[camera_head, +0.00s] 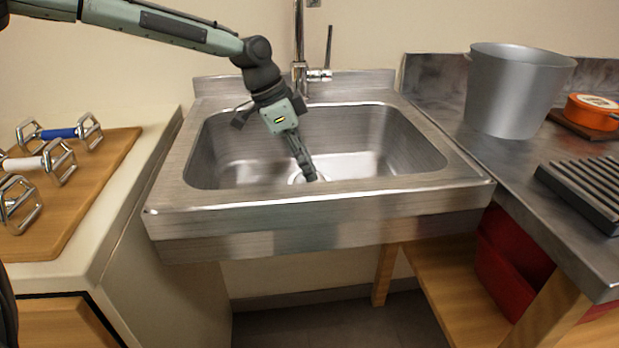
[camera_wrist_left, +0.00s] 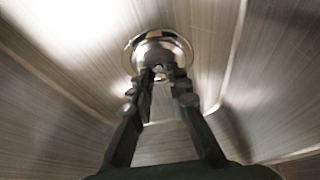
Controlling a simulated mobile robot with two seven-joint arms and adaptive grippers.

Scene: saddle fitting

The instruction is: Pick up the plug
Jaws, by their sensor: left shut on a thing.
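The metal sink (camera_head: 320,197) stands in the middle of the head view. My left gripper (camera_head: 309,178) reaches down into its basin. In the left wrist view the plug (camera_wrist_left: 160,42) is a shiny round metal piece at the basin floor, and the fingertips of my left gripper (camera_wrist_left: 164,76) are closed on a small part at its near side. In the head view only a thin bright edge of the plug (camera_head: 296,178) shows beside the fingers. Whether the plug is seated or lifted I cannot tell. My right gripper is not in view.
A faucet (camera_head: 300,70) rises behind the basin. A grey metal bucket (camera_head: 515,90), an orange round item (camera_head: 592,112) and a ridged dark rack (camera_head: 590,185) are on the right counter. Metal-ended handles (camera_head: 50,160) lie on a wooden board (camera_head: 105,165) at left.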

